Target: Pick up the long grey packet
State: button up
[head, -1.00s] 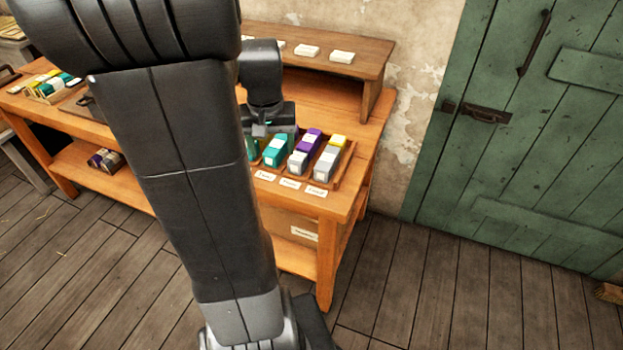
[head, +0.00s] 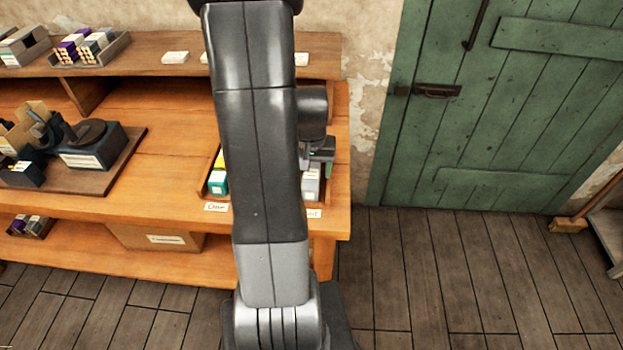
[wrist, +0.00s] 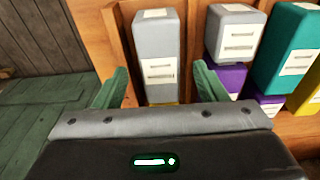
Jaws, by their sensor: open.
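A long grey packet (wrist: 155,55) with a white label lies in the end lane of the wooden rack in the wrist view. My gripper (wrist: 160,84) is open, with one green finger to each side of the packet's line. I cannot tell whether the fingers touch it. In the head view my gripper (head: 320,157) is over the right end of the rack, and a grey packet end (head: 311,186) shows below it. A yellow piece (wrist: 163,103) shows at the grey packet's near end. My palm hides what lies nearer.
A second grey packet (wrist: 238,33) sits beside it with purple packets (wrist: 229,78) below. A teal packet (wrist: 288,48) is further right. The bench (head: 180,205) holds a dark press (head: 90,145) at the left. A green door (head: 480,120) stands to the right.

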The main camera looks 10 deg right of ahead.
jog(key=shift+w+f, duration=0.1)
jog(key=shift+f, duration=0.45)
jog(key=c, duration=1.1)
jog(key=shift+c, duration=0.3)
jog(key=shift+r, duration=0.1)
